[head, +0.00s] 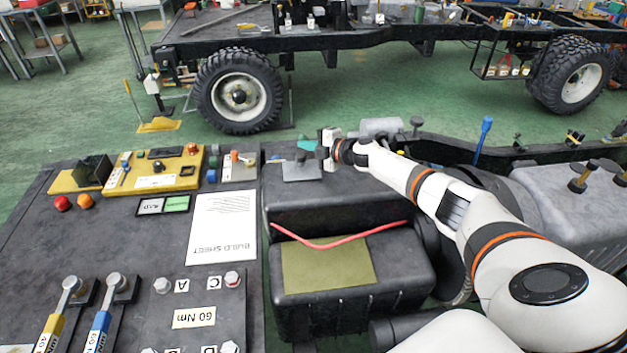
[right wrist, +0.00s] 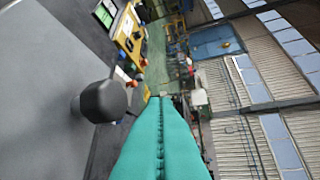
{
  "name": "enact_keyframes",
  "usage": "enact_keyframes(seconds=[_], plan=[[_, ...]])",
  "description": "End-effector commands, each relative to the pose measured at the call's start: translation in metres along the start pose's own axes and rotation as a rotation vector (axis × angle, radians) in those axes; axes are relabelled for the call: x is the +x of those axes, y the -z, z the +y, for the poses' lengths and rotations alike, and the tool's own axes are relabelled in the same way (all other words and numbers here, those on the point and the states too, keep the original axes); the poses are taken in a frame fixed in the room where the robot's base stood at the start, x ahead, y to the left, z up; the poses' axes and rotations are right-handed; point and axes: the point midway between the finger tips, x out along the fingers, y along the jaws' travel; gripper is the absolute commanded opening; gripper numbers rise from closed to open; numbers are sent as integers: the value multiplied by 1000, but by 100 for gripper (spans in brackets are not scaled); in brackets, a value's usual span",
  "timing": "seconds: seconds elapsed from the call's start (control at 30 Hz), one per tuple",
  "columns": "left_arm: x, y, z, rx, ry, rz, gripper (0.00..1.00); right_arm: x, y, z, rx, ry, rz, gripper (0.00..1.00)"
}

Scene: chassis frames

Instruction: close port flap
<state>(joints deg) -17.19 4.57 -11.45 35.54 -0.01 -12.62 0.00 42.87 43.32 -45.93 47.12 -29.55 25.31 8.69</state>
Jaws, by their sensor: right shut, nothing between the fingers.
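A grey flat plate that looks like the port flap (head: 302,171) is at the back of the black ribbed box (head: 340,205). In the right wrist view a broad grey panel (right wrist: 45,100) fills the left side, with a black knob (right wrist: 103,101) standing out from it; it seems to be the flap seen close. My right gripper (head: 306,145), with teal fingers, is just beyond the plate in the head view. Its fingers (right wrist: 159,100) are pressed together and empty, beside the knob and apart from it. The flap's hinge and exact angle are unclear. My left gripper is out of view.
A red hose (head: 335,242) crosses the box. The workbench (head: 130,240) at left carries a build sheet (head: 222,228), a yellow tray (head: 154,172) and torque wrenches (head: 100,322). A truck chassis (head: 330,40) with wheels stands behind. Green floor lies open between.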

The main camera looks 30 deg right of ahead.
Motion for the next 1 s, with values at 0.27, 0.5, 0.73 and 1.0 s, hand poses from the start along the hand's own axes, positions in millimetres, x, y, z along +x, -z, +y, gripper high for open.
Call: enact_keyframes(seconds=[0.27, 0.5, 0.73, 1.0], plan=[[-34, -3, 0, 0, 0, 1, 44, -14, -5, -34, 1, 1, 1, 0], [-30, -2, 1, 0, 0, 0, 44, -46, 11, -64, -6, 2, 5, 0], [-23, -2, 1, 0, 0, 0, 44, -74, 24, -91, -3, 2, 4, 0], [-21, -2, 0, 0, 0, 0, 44, -85, 27, -102, -1, 0, 2, 0]])
